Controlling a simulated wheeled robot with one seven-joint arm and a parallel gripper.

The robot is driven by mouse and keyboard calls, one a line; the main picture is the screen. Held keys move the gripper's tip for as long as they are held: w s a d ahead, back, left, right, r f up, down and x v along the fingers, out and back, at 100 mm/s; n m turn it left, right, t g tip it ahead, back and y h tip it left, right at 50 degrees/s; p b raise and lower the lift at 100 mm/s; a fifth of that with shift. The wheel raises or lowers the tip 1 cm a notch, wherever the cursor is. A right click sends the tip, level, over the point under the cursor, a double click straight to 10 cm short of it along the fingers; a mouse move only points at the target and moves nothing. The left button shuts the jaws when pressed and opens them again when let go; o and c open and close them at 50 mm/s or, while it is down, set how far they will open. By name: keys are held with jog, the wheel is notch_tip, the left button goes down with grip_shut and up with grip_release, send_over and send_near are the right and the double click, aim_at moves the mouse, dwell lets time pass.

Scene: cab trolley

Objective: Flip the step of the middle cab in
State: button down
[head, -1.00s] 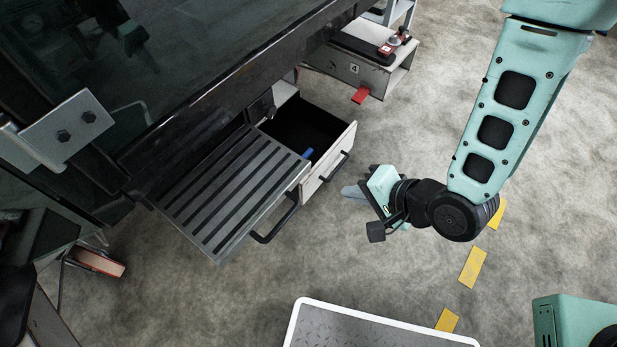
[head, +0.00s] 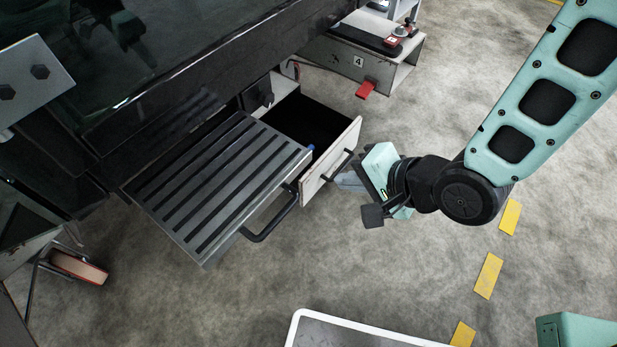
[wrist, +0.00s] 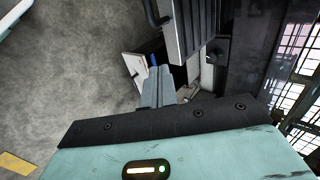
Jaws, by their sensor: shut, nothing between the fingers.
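The step (head: 215,180) of the cab is a grey slatted plate with black strips and a black bar handle (head: 272,220) on its front edge. It is folded out from under the dark cab body (head: 190,70). In the wrist view the step (wrist: 190,28) shows at the top. My gripper (head: 350,180) is right of the step, in front of the open drawer's handle (head: 340,166). In the wrist view its fingers (wrist: 156,84) are together and point toward the drawer. The fingers look empty; I cannot tell whether they touch the drawer.
An open drawer (head: 325,160) with a white front stands beside the step, with a small blue part (head: 309,148) near it. A white-rimmed platform (head: 350,328) lies at the bottom. A unit marked 4 (head: 358,62) with a red pedal (head: 366,89) stands behind. The floor between is clear.

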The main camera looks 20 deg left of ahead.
aim_at(297, 169)
jog(key=shift+w+a+f+b, duration=0.6)
jog(key=shift+a+f, duration=0.15)
jog(key=shift+a, duration=0.6)
jog(key=shift+w+a+f+b, duration=0.55)
jog(key=shift+a+f, duration=0.2)
jog(key=shift+a, duration=0.65)
jog(key=shift+w+a+f+b, duration=0.55)
jog(key=shift+a+f, duration=0.2)
jog(key=shift+a, duration=0.6)
jog(key=shift+w+a, duration=0.1)
